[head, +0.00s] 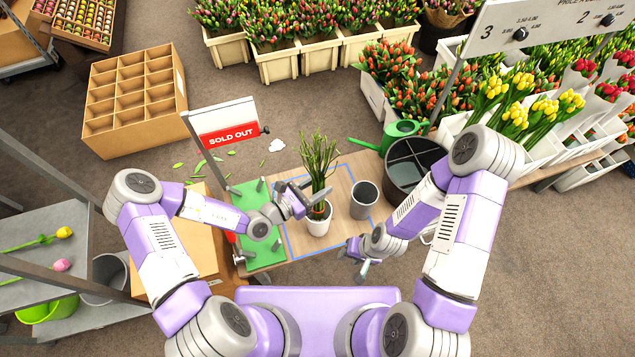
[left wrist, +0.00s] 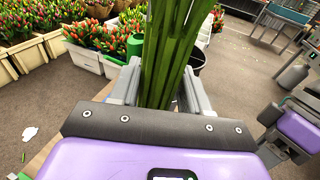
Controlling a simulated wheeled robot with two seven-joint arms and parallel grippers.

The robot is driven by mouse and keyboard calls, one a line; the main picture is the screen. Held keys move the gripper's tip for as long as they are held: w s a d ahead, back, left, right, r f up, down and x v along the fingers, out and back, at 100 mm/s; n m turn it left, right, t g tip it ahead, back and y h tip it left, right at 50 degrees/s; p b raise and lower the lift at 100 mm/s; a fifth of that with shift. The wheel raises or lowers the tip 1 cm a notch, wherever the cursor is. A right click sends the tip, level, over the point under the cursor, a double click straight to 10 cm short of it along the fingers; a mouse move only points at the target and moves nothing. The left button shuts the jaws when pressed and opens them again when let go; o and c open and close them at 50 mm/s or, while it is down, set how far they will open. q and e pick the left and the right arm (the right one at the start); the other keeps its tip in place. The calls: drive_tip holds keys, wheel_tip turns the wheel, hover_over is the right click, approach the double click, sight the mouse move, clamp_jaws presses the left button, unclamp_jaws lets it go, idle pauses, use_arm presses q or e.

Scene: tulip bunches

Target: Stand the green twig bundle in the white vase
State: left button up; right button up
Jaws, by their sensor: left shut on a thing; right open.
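The green twig bundle (head: 318,158) stands roughly upright above the table, with a reddish band near its lower end. The white vase (head: 318,227) is directly below it, and the bundle's foot overlaps the vase mouth. I cannot tell how deep the foot sits inside. My left gripper (head: 310,198) is shut on the bundle just above the vase. In the left wrist view the green stems (left wrist: 168,55) rise between the two fingers (left wrist: 160,95). My right gripper (head: 357,262) is open and empty, near the table's front edge, right of the vase and lower in the picture.
A grey cup (head: 364,196) stands right of the vase. A dark divided bucket (head: 408,172) and green watering can (head: 400,132) are beyond it. A blue outline (head: 288,232) marks the tabletop.

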use_arm(q)
wheel_tip(320, 180, down, 8)
drive_tip(key=b, duration=0.4)
drive_tip(key=shift+f, duration=0.4)
idle(0.4)
drive_tip(key=shift+f+b, duration=0.3)
drive_tip(key=shift+f, duration=0.05)
drive_tip(key=o, duration=1.3)
drive_tip(key=shift+o, duration=0.4)
drive_tip(key=shift+f, duration=0.1)
drive_tip(key=o, duration=0.4)
drive_tip(key=shift+c, duration=0.2)
